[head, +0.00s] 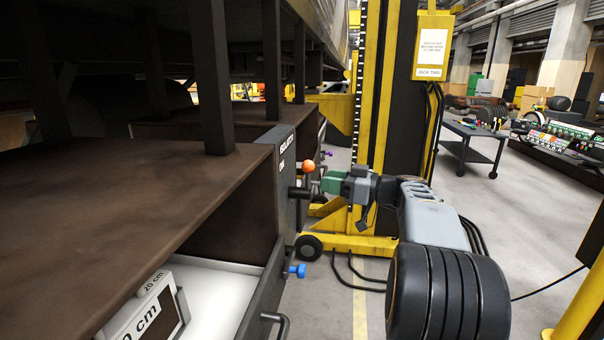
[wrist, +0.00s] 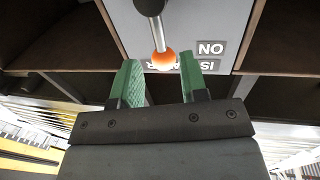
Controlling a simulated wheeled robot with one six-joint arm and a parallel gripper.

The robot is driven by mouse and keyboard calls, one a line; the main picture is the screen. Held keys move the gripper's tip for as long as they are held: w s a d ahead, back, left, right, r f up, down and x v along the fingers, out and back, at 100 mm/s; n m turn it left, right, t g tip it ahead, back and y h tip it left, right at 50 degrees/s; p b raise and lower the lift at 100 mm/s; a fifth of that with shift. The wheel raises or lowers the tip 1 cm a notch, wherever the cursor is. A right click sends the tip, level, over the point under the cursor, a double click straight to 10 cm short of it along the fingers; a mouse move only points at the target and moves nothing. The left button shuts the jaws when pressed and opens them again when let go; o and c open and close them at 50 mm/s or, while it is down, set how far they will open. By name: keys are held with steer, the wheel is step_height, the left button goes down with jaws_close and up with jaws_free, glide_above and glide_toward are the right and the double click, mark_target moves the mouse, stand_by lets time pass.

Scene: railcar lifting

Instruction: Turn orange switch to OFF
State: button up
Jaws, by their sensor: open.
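The box carries the labels "ISOLATOR" and "ON". In the wrist view the orange knob (wrist: 164,60) hangs on its metal rod, and the "ON" label, upside down, is to its right. My gripper (head: 326,183) has green fingers and is close to the lever. In the wrist view my gripper (wrist: 160,80) is open, with the knob just beyond and between the fingertips, apparently not gripped. Any OFF label is not visible.
A blue knob (head: 298,270) and a purple knob (head: 327,154) are on nearby levers. A yellow jack column (head: 375,120) stands behind my arm. A brown railcar deck (head: 130,200) fills the left.

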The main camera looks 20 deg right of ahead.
mark_target(308, 179)
steer(key=p+x, duration=0.2)
steer(key=x, duration=0.6)
steer(key=shift+c, duration=0.5)
steer(key=c, duration=0.6)
jaws_close()
